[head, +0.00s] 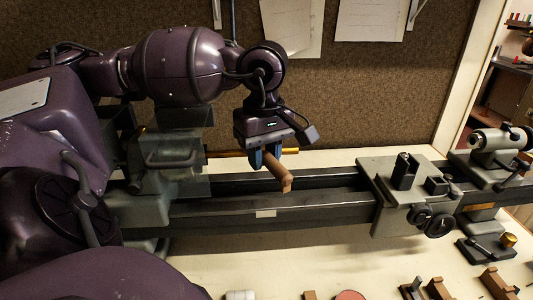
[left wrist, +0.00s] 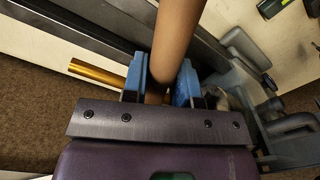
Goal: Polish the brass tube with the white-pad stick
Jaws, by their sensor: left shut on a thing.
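My left gripper (head: 263,160) is above the lathe bed, shut on a brown wooden stick (head: 281,176). The stick slants down and to the right in the head view. In the left wrist view it passes between the blue fingers as a thick brown rod (left wrist: 176,35). I cannot make out a white pad on it. The brass tube (head: 290,151) lies level behind the gripper, partly hidden by it. In the left wrist view the brass tube (left wrist: 97,72) ends left of the fingers. I cannot tell whether the stick touches the tube. My right gripper is out of view.
The lathe's headstock (head: 175,160) stands left of the gripper. Its carriage (head: 400,185), with handwheels, and the tailstock (head: 492,142) stand to the right. Small blocks and tools lie on the bench (head: 290,262) at the front right. A brown board (head: 380,85) rises behind.

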